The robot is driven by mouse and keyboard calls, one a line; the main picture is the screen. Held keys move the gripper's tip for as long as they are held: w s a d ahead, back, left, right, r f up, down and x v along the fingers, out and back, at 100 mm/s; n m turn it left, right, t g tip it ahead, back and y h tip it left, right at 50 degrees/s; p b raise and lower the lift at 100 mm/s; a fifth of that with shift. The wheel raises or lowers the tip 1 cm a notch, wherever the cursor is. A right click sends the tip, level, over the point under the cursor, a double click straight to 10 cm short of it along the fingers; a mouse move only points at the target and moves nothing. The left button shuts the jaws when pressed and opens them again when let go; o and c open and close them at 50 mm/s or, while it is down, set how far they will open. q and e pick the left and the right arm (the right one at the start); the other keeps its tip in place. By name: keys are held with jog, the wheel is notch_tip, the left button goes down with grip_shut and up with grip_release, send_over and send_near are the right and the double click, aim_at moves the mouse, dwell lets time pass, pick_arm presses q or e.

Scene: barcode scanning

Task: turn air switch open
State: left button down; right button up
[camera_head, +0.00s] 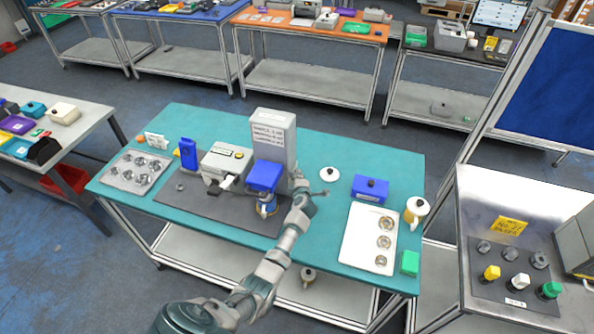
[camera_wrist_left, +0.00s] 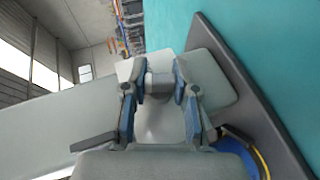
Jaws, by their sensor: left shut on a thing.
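A tall light grey box (camera_head: 273,136) with a printed label stands upright at the back of the teal table. My left gripper (camera_head: 297,178) is at the right side of this box. In the head view the knob is hidden by the gripper and arm. My right gripper is in neither view.
A blue box (camera_head: 264,176) stands in front of the tall box, on the dark mat (camera_head: 208,202). A grey device (camera_head: 226,160) is to its left. Bare teal tabletop (camera_head: 330,150) lies behind.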

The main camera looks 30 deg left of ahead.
pick_arm(q)
jog(key=shift+d+f+m+g+h+p, duration=0.15)
jog(key=shift+d+m+g+h+p, duration=0.15)
jog(key=shift+g+h+p, duration=0.35)
jog(key=shift+f+g, duration=0.1)
jog(key=shift+g, duration=0.35)
jog(key=shift+f+m+g+h, duration=0.1)
jog(key=shift+m+g+h, duration=0.35)
jog(key=shift+g, duration=0.75)
jog(key=shift+g+b, duration=0.3)
jog(key=shift+g, duration=0.5)
jog(key=g+h+b, duration=0.1)
jog(key=g+b, duration=0.1)
jog(key=b, duration=0.2)
jog(key=m+g+b, duration=0.1)
jog(key=b, duration=0.3)
jog(key=shift+f+g+h, duration=0.15)
jog(key=shift+g+h, duration=0.25)
jog(key=shift+r+m+g+b, duration=0.25)
jog(key=shift+g+b, duration=0.15)
jog(key=shift+b, duration=0.95)
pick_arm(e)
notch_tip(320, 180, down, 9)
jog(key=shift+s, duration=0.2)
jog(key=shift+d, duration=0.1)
